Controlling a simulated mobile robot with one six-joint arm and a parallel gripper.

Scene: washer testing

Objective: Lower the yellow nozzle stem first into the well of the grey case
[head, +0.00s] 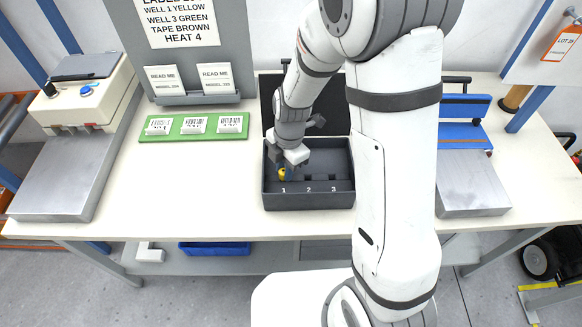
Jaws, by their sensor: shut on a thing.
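The grey case (307,201) stands open on the white bench, with wells marked 1, 2 and 3 along its front and its dark lid raised behind. The small yellow nozzle (282,174) shows just above the label 1, at the left of the case. My gripper (282,167) points down over the left part of the case and is shut on the nozzle. The nozzle's stem and lower end are too small to make out, so I cannot tell whether it is inside well 1 or above it.
A green tray (164,137) with several white labelled pieces lies left of the case. A beige machine (82,99) stands at the far left, and a blue device (448,134) with a metal plate at the right. A sign board stands behind. Bare bench lies between tray and case.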

